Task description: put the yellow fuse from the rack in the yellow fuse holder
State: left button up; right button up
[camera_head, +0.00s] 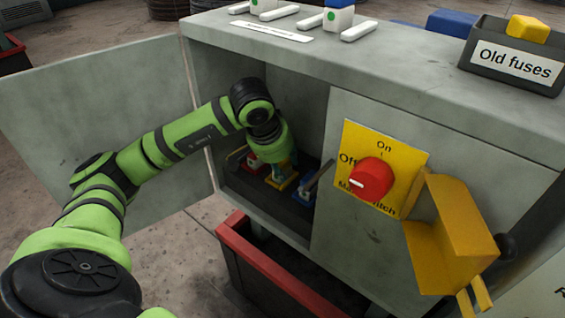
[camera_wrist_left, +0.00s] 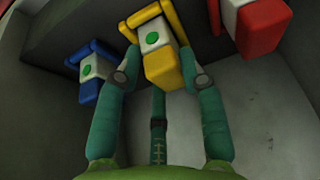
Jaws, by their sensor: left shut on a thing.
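The yellow fuse (camera_wrist_left: 160,69), with a white middle and a green dot, is between the fingertips of my left gripper (camera_wrist_left: 161,78). The gripper is shut on it. In the head view the left gripper (camera_head: 281,163) reaches into the open cabinet and hides most of the fuse. The yellow fuse holder (camera_head: 279,181) is under the gripper, between a red and a blue holder. A yellow bracket (camera_wrist_left: 140,18) shows around the fuse's far end in the wrist view. I cannot tell whether the fuse is fully seated. My right gripper is not in view.
A blue fuse (camera_wrist_left: 90,88) and a red fuse (camera_wrist_left: 256,28) flank the yellow one closely. The cabinet door (camera_head: 105,110) stands open at left. The red main switch (camera_head: 371,178) points to Off. A box marked "Old fuses" (camera_head: 510,66) holds a yellow fuse on top.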

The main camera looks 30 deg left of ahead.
pick_arm(q)
jog(key=shift+f, duration=0.2)
jog(key=o, duration=1.2)
jog(key=shift+r, duration=0.15)
